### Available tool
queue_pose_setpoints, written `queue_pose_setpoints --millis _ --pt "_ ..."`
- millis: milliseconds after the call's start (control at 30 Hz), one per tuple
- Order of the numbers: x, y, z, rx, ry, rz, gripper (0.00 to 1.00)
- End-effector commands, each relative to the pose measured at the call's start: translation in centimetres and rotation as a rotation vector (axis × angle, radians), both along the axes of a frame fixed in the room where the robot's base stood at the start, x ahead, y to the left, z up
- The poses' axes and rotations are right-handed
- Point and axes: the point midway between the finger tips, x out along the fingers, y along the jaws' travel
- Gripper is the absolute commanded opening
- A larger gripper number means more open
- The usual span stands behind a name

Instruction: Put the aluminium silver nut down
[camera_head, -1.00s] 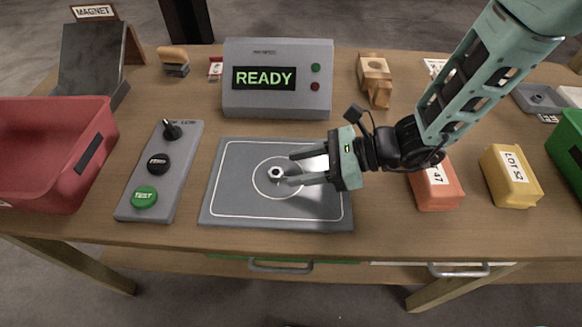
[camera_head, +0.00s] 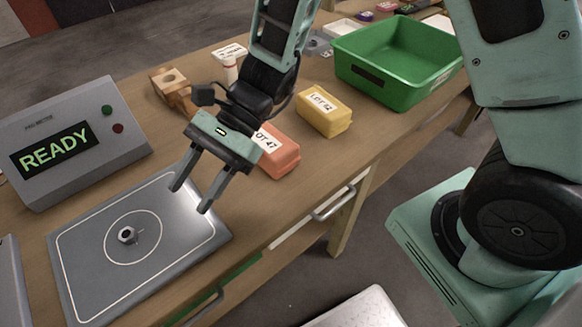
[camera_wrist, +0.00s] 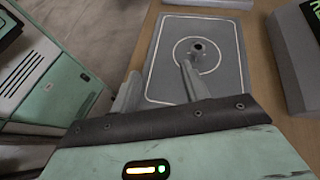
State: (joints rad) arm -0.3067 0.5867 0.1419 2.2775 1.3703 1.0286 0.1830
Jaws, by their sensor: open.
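The silver nut (camera_head: 127,234) lies on the grey detector plate (camera_head: 190,244), inside the white circle near its centre. It also shows in the wrist view (camera_wrist: 198,47) beyond my fingertips. My gripper (camera_head: 189,198) is open and empty above the right part of the plate, to the right of the nut and apart from it. Its two fingers point down toward the plate. In the wrist view the fingers (camera_wrist: 158,82) are spread with nothing between them.
The meter box (camera_head: 100,155) reads READY behind the plate. A wooden block (camera_head: 176,98) is at the back.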

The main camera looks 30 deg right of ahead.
Motion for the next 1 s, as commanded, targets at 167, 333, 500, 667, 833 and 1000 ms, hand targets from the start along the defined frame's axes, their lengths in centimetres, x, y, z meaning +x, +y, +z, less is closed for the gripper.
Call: queue_pose_setpoints --millis 167,333,500,667,833,1000 --pt "-7.3 -4.1 2.9 -0.097 -0.375 0.5 0.45" --pt "-9.9 -9.2 3.9 -0.201 -0.766 0.959 0.45" --pt "-9.6 -12.4 4.9 -0.282 -1.052 1.286 0.45" --pt "-9.1 -13.4 5.5 -0.316 -1.167 1.419 0.45" --pt "-9.0 -13.5 5.5 -0.32 -1.179 1.437 0.45" --pt "-9.0 -13.5 5.5 -0.32 -1.177 1.434 0.45"
